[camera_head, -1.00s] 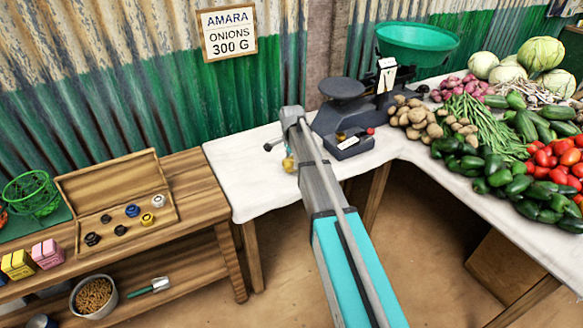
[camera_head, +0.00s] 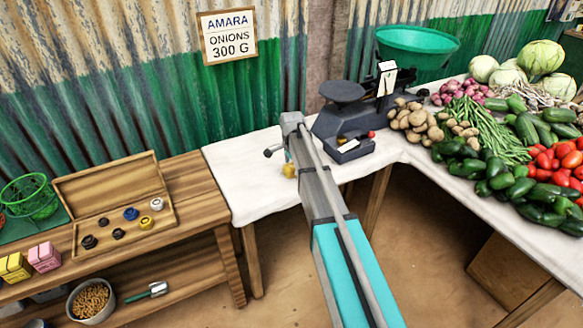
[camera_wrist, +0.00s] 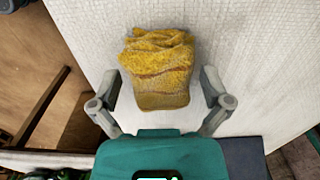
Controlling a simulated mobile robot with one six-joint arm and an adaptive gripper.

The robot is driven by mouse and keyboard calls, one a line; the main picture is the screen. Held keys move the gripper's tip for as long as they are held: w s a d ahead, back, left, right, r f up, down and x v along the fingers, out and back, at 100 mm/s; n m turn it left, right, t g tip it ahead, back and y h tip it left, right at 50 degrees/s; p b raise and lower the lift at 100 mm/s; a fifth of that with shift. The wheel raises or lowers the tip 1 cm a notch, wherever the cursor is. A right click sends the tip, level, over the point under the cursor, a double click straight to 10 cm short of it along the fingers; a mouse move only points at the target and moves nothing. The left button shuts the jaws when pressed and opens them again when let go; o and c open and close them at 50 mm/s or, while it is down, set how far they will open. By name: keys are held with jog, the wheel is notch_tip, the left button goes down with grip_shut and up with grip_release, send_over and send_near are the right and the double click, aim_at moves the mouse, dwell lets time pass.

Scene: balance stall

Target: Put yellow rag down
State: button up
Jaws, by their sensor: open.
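The yellow rag (camera_wrist: 158,68) lies crumpled on the white cloth of the table in the wrist view. My gripper (camera_wrist: 160,95) is open, with one finger on each side of the rag's near end and a gap to it on both sides. In the head view only a small piece of the rag (camera_head: 289,170) shows beside my arm. My arm hides the rest of it and the gripper's fingers there.
A dark balance scale (camera_head: 345,118) with a green pan (camera_head: 417,44) stands just right of my arm. Potatoes (camera_head: 418,120) and other vegetables fill the right table. A wooden box of weights (camera_head: 107,186) sits on the left bench. White cloth (camera_head: 240,165) left of my arm is bare.

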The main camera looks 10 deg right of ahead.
aim_at(292, 165)
jog(key=shift+r, duration=0.1)
dwell(0.3)
notch_tip(292, 165, up, 12)
jog(key=p, duration=1.2)
jog(key=shift+s, duration=0.1)
dwell(0.7)
jog(key=s+n, duration=1.4)
jog(key=s, duration=1.4)
jog(key=shift+s+d, duration=0.15)
jog(key=shift+s, duration=0.2)
jog(key=shift+r, duration=0.1)
notch_tip(292, 165, up, 4)
jog(key=p, duration=0.4)
jog(key=shift+w, duration=0.1)
